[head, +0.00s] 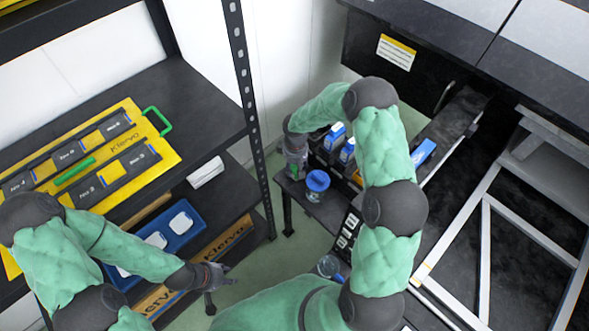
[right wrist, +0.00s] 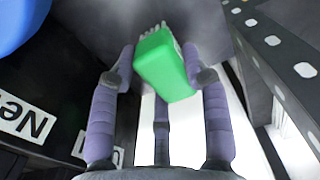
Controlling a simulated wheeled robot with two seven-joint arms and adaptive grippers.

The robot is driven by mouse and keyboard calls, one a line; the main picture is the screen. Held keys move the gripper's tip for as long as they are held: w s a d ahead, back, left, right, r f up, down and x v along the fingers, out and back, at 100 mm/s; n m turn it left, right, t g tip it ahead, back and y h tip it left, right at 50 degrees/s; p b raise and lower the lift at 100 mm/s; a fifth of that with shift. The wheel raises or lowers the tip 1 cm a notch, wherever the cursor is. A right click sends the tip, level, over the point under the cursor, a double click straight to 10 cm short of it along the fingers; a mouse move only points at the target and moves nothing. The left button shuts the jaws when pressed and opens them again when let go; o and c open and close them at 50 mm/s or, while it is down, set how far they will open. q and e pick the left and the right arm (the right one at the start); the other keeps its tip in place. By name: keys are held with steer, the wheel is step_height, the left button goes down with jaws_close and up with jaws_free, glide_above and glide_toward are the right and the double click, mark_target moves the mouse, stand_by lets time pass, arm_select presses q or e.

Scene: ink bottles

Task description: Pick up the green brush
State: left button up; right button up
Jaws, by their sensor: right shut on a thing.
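The green brush (right wrist: 160,66) shows in the right wrist view as a green block with pale bristles at its far end. My right gripper (right wrist: 163,75) is shut on it, with a finger on each side. In the head view my right gripper (head: 294,160) is at the left edge of the dark workbench, left of the bottles; the brush is not clearly visible there. My left gripper (head: 224,283) is at the lower middle, in front of the shelf, with its fingers apart and nothing seen between them.
A blue-lidded jar (head: 317,183) stands close right of my right gripper. A black shelf post (head: 250,110) is to the left. The shelf holds a yellow board (head: 162,160) and a blue tray (head: 185,238).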

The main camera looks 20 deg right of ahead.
mark_target(295, 167)
steer(key=shift+r, duration=0.1)
steer(key=shift+r, duration=0.25)
steer(key=r+p, duration=0.2)
steer(key=r, duration=0.1)
steer(key=shift+s+a+r, duration=0.1)
steer(key=shift+s+r, duration=0.05)
steer(key=shift+s, duration=0.05)
steer(key=s+a+r+p, duration=0.3)
steer(key=s+a+r, duration=0.3)
steer(key=s+r, duration=0.3)
steer(key=s, duration=0.3)
steer(key=shift+p, duration=0.4)
steer(key=shift+s, duration=0.1)
